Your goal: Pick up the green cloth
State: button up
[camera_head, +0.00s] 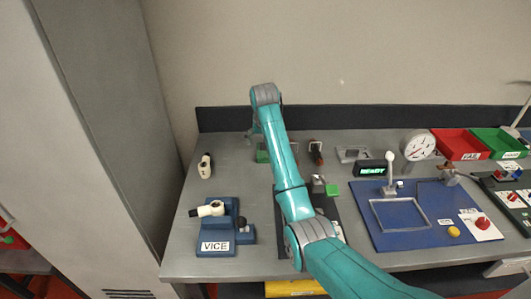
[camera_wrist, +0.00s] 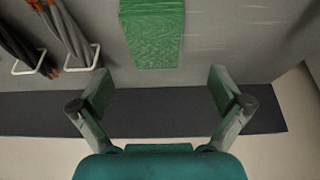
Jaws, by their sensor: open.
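The green cloth (camera_wrist: 153,36) lies flat on the grey bench, at the top middle of the wrist view. In the head view, a green patch (camera_head: 262,156) that looks like it shows beside my arm, near the back of the bench, partly hidden by the arm. My gripper (camera_wrist: 161,88) is open and empty. Its two fingers stand apart, below the cloth in the wrist view and not touching it. In the head view my gripper (camera_head: 254,133) is small and mostly behind the arm.
A dark strip (camera_wrist: 40,115) runs along the bench's back edge. A blue vice (camera_head: 217,235) stands front left; a blue panel (camera_head: 412,236), red bin (camera_head: 460,143) and green bin (camera_head: 497,142) are at right.

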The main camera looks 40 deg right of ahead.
jog(key=shift+s+d+x, duration=0.15)
jog(key=shift+x, duration=1.35)
jog(key=shift+s+d+x, duration=0.15)
jog(key=shift+x, duration=1.3)
jog(key=c, duration=1.2)
notch_tip(320, 180, up, 10)
jog(key=o, duration=0.6)
jog(key=c, duration=0.5)
